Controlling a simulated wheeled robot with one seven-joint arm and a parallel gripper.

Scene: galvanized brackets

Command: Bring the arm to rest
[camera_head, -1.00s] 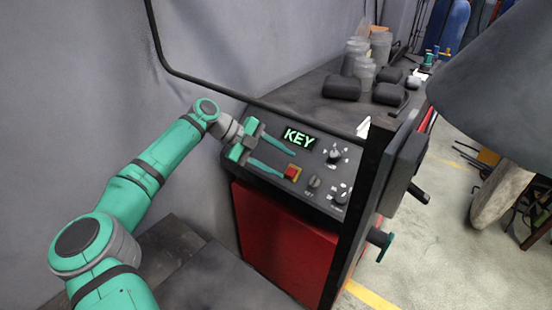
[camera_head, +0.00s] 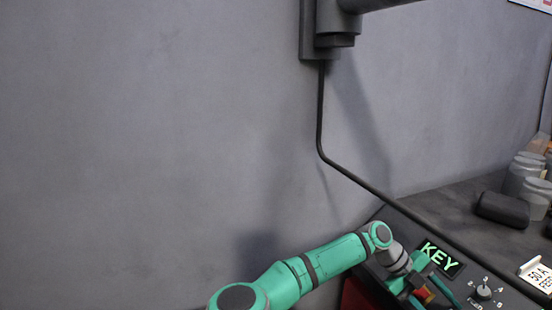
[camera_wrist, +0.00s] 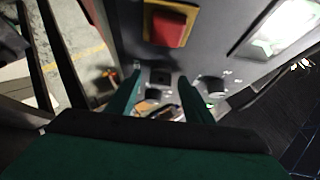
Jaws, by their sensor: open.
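My teal arm reaches in from the bottom of the head view to a dark control panel (camera_head: 464,270). My gripper (camera_head: 442,298) is at the panel's left part, below a lit green KEY display (camera_head: 440,257). Its two fingers are apart with nothing between them, and the lower part is cut off by the picture edge. In the wrist view my gripper (camera_wrist: 160,88) is open and empty. A red button on a yellow base (camera_wrist: 170,26) shows above the fingers there. I cannot tell whether the fingers touch the panel.
A selector knob (camera_head: 484,293) is right of the gripper. A dark cable (camera_head: 350,172) runs down the grey wall and across above the panel. Jars (camera_head: 520,172) and a dark block (camera_head: 502,210) stand on the bench at right. The wall area at left is bare.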

